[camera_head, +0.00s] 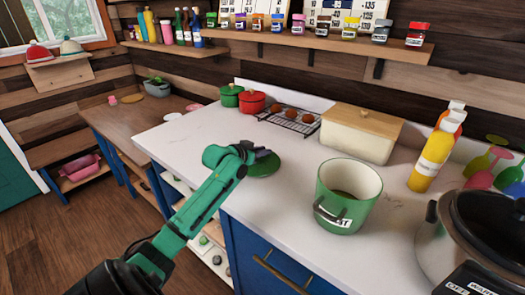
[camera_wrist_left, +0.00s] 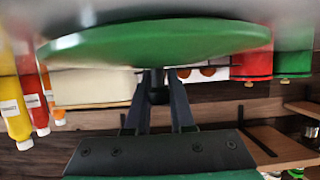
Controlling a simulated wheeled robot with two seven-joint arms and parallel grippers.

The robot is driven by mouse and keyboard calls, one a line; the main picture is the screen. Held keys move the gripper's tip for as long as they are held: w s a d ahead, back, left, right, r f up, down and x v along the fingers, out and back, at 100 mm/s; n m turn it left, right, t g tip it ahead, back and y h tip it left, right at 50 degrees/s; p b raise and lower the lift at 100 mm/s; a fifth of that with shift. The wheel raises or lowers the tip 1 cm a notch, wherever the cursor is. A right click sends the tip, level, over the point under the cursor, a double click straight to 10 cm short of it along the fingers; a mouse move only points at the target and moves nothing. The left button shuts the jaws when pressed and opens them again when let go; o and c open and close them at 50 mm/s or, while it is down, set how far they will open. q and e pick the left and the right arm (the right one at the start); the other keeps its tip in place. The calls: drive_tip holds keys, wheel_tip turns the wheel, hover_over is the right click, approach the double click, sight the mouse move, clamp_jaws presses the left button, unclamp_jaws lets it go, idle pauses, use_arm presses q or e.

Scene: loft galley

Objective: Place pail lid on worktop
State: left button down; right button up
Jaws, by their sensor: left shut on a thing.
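The green round pail lid (camera_head: 262,168) is at the front edge of the white worktop (camera_head: 205,137), left of the green pail. It lies flat or hovers just above the surface; I cannot tell which. My left gripper (camera_head: 262,154) is above it, shut on its dark knob. The left wrist view, which is upside down, shows the lid (camera_wrist_left: 150,44) roughly level and the gripper fingers (camera_wrist_left: 159,98) around the knob. The open green pail (camera_head: 336,217) stands upright on the worktop. My right gripper is in neither view.
Behind the lid are a wire rack with brown eggs (camera_head: 290,121), a red pot (camera_head: 251,102), a green pot (camera_head: 231,95) and a cream bread box (camera_head: 358,135). Sauce bottles (camera_head: 432,160) and a large cooker (camera_head: 470,240) stand at right. Worktop left of the lid is clear.

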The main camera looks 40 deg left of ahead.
use_arm(q)
drive_tip(key=c, duration=0.8)
unclamp_jaws()
drive_tip(key=shift+o, duration=0.2)
drive_tip(key=shift+r, duration=0.1)
drive_tip(key=b+v, duration=0.1)
drive_tip(key=v, duration=1.1)
drive_tip(key=shift+r, duration=0.1)
